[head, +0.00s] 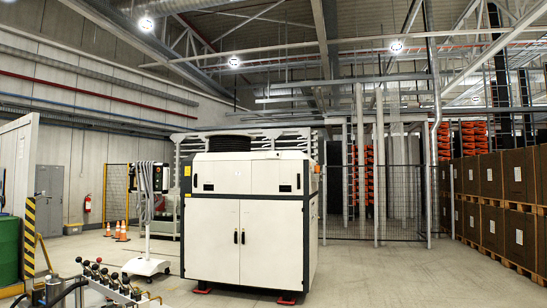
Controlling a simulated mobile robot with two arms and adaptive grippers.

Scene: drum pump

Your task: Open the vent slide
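I cannot make out a vent slide in the head view. Neither of my grippers shows. A green drum (9,250) is cut off by the left edge, so only part of its side is visible. At the bottom left, a bank of levers (115,282) with dark and red knobs is cut off by the lower edge. A black hose (68,292) curves beside it. I cannot tell whether the hose or levers connect to the drum.
A large white cabinet (240,240) with two closed doors stands in the middle. A wheeled stand (147,265) is left of it. Orange cones (122,231) stand farther back. A striped post (29,238) is near the drum. Stacked brown boxes (490,190) line the right. Floor right of the cabinet is clear.

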